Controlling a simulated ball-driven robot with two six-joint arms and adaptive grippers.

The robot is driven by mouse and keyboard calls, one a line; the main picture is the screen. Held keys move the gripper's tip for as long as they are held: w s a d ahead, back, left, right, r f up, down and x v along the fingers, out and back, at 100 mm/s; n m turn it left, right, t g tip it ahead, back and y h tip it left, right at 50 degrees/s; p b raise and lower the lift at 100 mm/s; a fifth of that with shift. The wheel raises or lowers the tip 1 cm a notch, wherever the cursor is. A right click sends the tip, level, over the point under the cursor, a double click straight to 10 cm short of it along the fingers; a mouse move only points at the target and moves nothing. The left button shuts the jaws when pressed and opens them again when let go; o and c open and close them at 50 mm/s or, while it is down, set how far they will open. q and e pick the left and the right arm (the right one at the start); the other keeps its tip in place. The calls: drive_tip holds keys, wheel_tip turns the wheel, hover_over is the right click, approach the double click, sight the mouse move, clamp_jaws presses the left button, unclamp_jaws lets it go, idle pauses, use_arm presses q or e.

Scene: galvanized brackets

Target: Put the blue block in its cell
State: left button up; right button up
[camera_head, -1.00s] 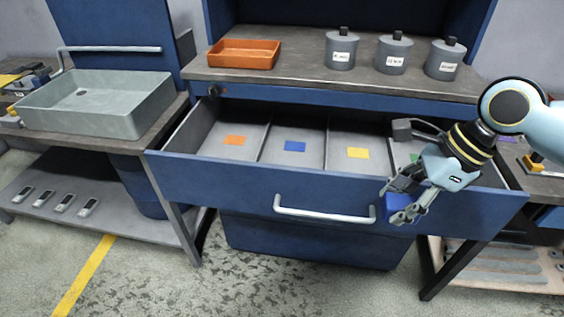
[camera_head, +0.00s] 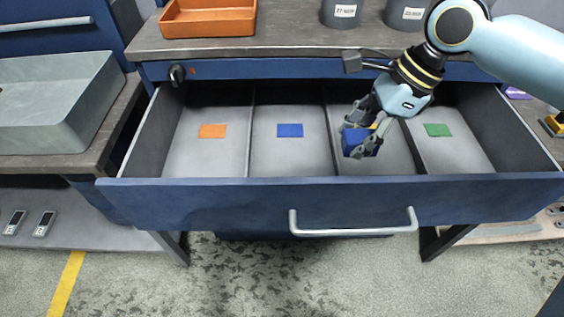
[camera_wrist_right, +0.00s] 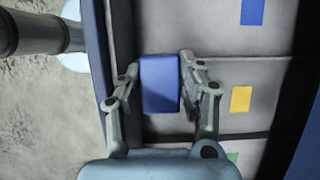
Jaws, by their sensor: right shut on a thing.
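The blue block (camera_head: 356,143) is in my right gripper (camera_head: 362,137), which is shut on it. It also shows between the fingers of the right gripper (camera_wrist_right: 160,84) in the right wrist view. In the head view the block is over the open drawer (camera_head: 220,200), in front of the cell with the yellow patch. The cell with the blue patch (camera_head: 290,130) is just left of it and is empty. How high the block is above the drawer floor is hard to tell. My left gripper is not in view.
Thin dividers separate the drawer's cells. The other cells have an orange patch (camera_head: 212,131), a yellow patch (camera_wrist_right: 241,99) and a green patch (camera_head: 438,130). An orange tray (camera_head: 208,18) and grey canisters (camera_head: 407,13) stand on the worktop above. A grey sink basin (camera_head: 50,105) is at left.

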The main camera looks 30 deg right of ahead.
drive_tip(key=f+b, duration=0.2)
drive_tip(key=f, duration=0.1)
drive_tip(key=shift+w+b, duration=0.2)
drive_tip(key=shift+b, duration=0.15)
drive_tip(key=shift+w+f, duration=0.2)
drive_tip(key=shift+f, duration=0.05)
drive_tip(key=shift+w+a+f+b, duration=0.15)
drive_tip(key=shift+w+b, duration=0.1)
drive_tip(key=shift+b, duration=0.15)
drive_tip(key=b, duration=0.2)
hover_over(284, 175)
drive_tip(key=d, duration=0.1)
drive_tip(key=f, duration=0.6)
drive_tip(key=shift+s+f, duration=0.3)
drive_tip(key=shift+s, duration=0.1)
wheel_tip(284, 175, down, 4)
drive_tip(key=shift+b, duration=0.45)
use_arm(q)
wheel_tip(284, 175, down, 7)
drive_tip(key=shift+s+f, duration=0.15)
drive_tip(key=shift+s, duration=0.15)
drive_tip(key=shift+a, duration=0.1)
use_arm(e)
drive_tip(key=o, duration=1.2)
drive_tip(key=shift+d+f, duration=0.1)
drive_tip(key=shift+o, duration=0.2)
